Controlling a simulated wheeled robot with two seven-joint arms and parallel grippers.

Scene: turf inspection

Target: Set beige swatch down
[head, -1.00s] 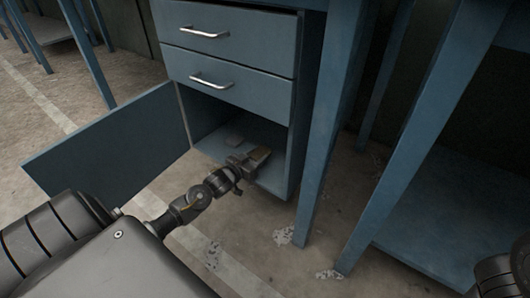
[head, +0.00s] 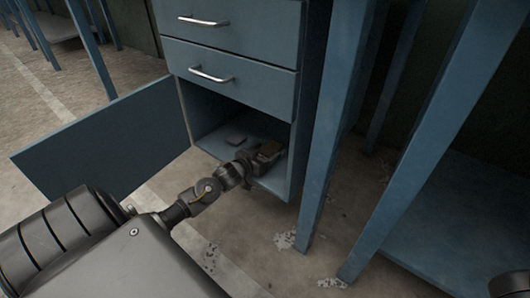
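My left gripper (head: 268,154) reaches into the open lower compartment of the blue cabinet (head: 238,89). The fingers are small and partly hidden by the gripper body. My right gripper is not in view; only a bit of the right arm shows at the lower right edge.
The cabinet door (head: 100,145) stands wide open to the left. Two drawers with silver handles (head: 211,75) are shut above. Blue bench legs (head: 333,130) stand close on the right.

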